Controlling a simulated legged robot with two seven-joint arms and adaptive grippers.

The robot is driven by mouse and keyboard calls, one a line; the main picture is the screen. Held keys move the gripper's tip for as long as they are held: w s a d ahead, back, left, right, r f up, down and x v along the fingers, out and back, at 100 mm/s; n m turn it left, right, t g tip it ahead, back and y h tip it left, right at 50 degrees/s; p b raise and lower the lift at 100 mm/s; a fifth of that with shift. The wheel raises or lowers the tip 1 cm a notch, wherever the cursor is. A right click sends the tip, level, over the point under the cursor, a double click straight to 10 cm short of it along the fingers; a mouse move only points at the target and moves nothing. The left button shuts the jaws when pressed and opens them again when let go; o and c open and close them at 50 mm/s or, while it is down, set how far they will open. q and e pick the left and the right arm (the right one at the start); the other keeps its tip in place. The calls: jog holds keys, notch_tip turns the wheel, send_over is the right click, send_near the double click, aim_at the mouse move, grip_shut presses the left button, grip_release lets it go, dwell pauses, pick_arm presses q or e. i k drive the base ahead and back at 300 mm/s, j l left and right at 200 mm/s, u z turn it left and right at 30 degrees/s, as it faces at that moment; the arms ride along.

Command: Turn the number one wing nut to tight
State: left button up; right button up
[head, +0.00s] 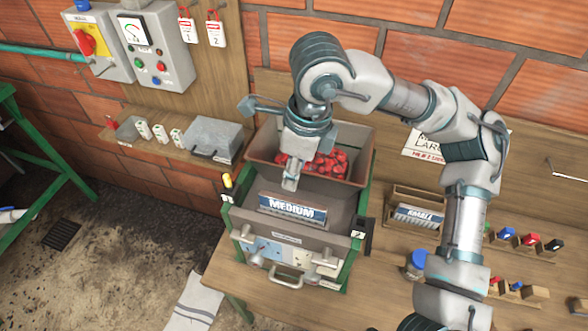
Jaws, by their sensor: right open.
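The pulper (290,238) is a grey and green machine on the wooden bench, with a MEDIUM plate (292,208) in it. Pale wing-shaped knobs are on its front, one at left (243,234) and one at right (325,258). A small tag on its left side appears to read 1, but I cannot tell for sure which knob is number one or how tight it is. My right gripper (290,178) is open and points down above the plate, apart from the front knobs. My left gripper is out of view.
A hopper (352,150) of red fruit stands behind the plate. At left are a control box (155,45) and a shelf with a metal box (212,139). A wooden holder (418,208) and small colored items lie on the bench at right.

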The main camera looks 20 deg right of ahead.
aim_at(244, 234)
jog(key=k+j, duration=1.25)
